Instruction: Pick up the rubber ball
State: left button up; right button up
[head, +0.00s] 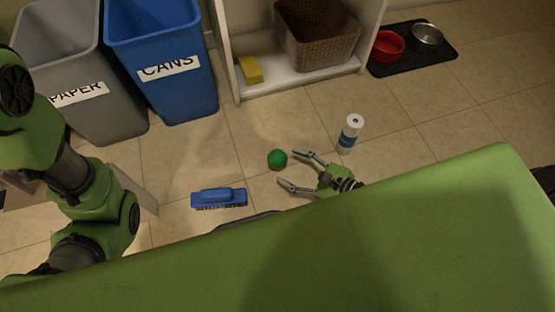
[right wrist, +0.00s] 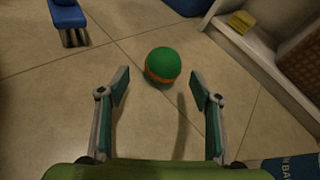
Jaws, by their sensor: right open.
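The rubber ball (head: 277,159) is green and lies on the tiled floor in the middle of the head view. In the right wrist view the ball (right wrist: 163,65) shows an orange band and sits just beyond the fingertips, between their lines. My right gripper (head: 294,169) is open and empty, low over the floor, with its fingers pointing at the ball. Its two fingers (right wrist: 160,88) are spread wide in the right wrist view, apart from the ball. My left arm shows at the left of the head view, but its gripper is not visible.
A blue brush (head: 218,197) lies left of the ball. A white and blue bottle (head: 350,134) stands right of it. Grey (head: 108,118) and blue (head: 185,96) bins stand behind left. A shelf holds a yellow sponge (head: 250,70) and a basket (head: 318,45). Bowls sit on a black mat (head: 413,56).

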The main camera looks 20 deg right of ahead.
aim_at(285, 163)
jog(key=b+x, duration=0.1)
jog(key=x, duration=0.3)
jog(key=shift+w+d+b, duration=0.2)
jog(key=shift+b, duration=0.1)
jog(key=shift+w+a, duration=0.25)
jog(key=shift+w, duration=0.05)
jog(key=c, duration=1.2)
